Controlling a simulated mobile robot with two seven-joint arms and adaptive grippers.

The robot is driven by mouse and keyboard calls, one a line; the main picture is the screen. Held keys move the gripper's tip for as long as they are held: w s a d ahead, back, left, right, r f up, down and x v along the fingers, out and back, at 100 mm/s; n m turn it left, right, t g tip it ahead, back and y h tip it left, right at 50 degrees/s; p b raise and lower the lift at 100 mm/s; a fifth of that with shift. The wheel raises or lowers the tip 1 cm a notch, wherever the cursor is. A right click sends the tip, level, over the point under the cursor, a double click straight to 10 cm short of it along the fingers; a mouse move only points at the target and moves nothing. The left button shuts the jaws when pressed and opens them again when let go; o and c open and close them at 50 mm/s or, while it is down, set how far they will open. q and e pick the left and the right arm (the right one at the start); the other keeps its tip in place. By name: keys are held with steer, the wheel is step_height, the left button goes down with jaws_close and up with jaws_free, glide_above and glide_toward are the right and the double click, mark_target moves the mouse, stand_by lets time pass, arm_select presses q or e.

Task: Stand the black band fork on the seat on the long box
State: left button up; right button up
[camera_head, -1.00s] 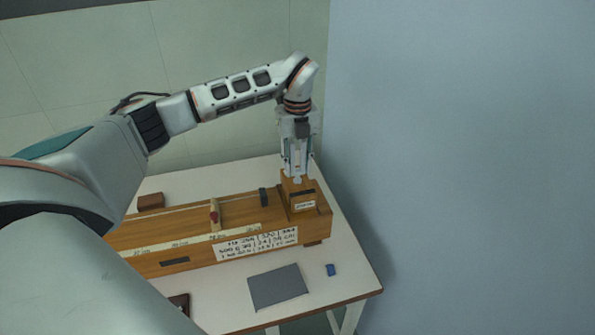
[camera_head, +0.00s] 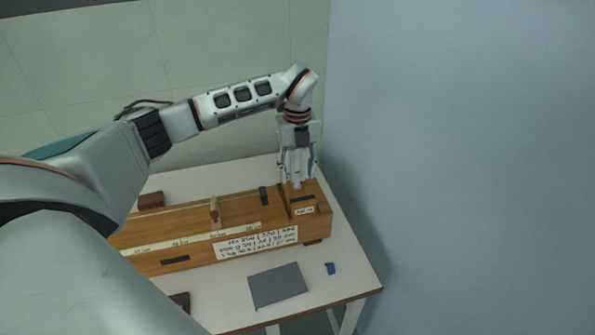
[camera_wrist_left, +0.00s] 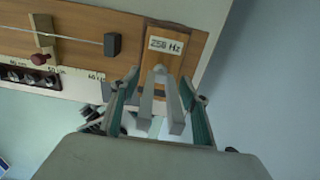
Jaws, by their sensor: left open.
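The black band fork is a grey two-pronged fork on a small wooden block (camera_head: 304,210) with a black band and a pale label. It stands upright at the right end of the long box (camera_head: 180,252). The seat under it is hidden by the block. My left gripper (camera_head: 297,182) is over the block, around the prongs. In the left wrist view its fingers (camera_wrist_left: 159,75) are spread, one on each side of the grey prongs (camera_wrist_left: 175,108), with gaps between. The block there (camera_wrist_left: 168,32) carries the label "258 Hz". My right gripper is not in view.
On the long box are a slider with a red part (camera_head: 214,212) and a black block (camera_head: 263,195). A grey plate (camera_head: 278,287) and a small blue piece (camera_head: 330,268) lie in front on the white table. A brown block (camera_head: 151,201) stands behind. A wall is close on the right.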

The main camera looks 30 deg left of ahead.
mark_target(297, 177)
arm_select(q)
step_height(297, 177, up, 12)
steer(key=shift+b, duration=0.35)
steer(key=shift+s, duration=0.1)
stand_by(0.5)
